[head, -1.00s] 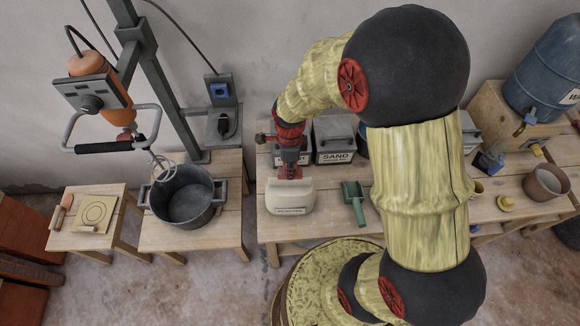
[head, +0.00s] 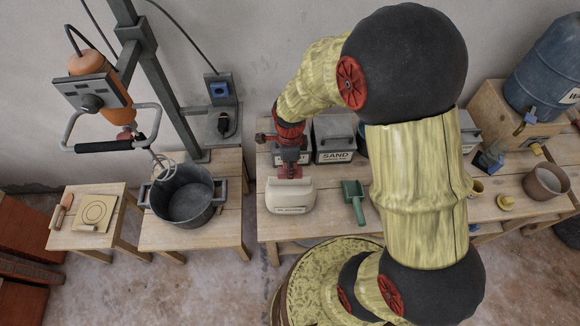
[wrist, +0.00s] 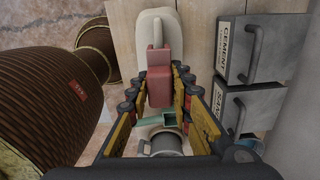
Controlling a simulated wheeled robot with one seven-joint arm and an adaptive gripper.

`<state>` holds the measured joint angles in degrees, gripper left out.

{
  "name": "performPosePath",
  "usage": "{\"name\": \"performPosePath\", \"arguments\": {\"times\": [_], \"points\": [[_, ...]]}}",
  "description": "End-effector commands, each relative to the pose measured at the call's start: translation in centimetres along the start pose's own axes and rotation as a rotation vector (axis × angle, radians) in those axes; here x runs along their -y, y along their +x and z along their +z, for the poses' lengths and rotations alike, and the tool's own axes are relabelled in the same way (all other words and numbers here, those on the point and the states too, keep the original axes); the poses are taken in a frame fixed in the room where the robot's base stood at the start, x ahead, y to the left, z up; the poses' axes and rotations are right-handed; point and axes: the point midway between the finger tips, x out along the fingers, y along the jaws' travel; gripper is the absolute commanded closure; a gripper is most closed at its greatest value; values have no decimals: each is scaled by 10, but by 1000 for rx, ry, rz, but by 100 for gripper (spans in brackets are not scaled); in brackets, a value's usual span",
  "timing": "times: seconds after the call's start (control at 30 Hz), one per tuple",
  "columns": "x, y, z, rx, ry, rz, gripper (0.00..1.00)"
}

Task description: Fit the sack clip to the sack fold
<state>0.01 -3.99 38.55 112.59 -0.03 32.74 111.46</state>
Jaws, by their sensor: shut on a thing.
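The sack clip (wrist: 159,84) is a red block between my fingers, and a bit of red shows in the head view above the sack's top (head: 290,172). My gripper (head: 290,161) is shut on the clip, right over the sack; it also shows in the wrist view (wrist: 160,88). The clip overlaps the fold's near end; I cannot tell whether they touch.
Grey lidded boxes, one marked SAND (head: 333,140), stand close behind the sack. A black bucket (head: 187,196) under a mixer (head: 104,98) stands left. A brown pot (head: 546,184) is far right.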

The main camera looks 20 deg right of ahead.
Motion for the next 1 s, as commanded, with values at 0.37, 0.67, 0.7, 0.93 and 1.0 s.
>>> {"name": "performPosePath", "arguments": {"times": [0.37,0.67,0.7,0.93,1.0], "points": [[0,13,0,0,0,0,100],[0,23,0,0,0,0,100],[0,24,0,0,0,0,100],[0,28,0,0,0,0,100],[0,27,0,0,0,0,100]]}}
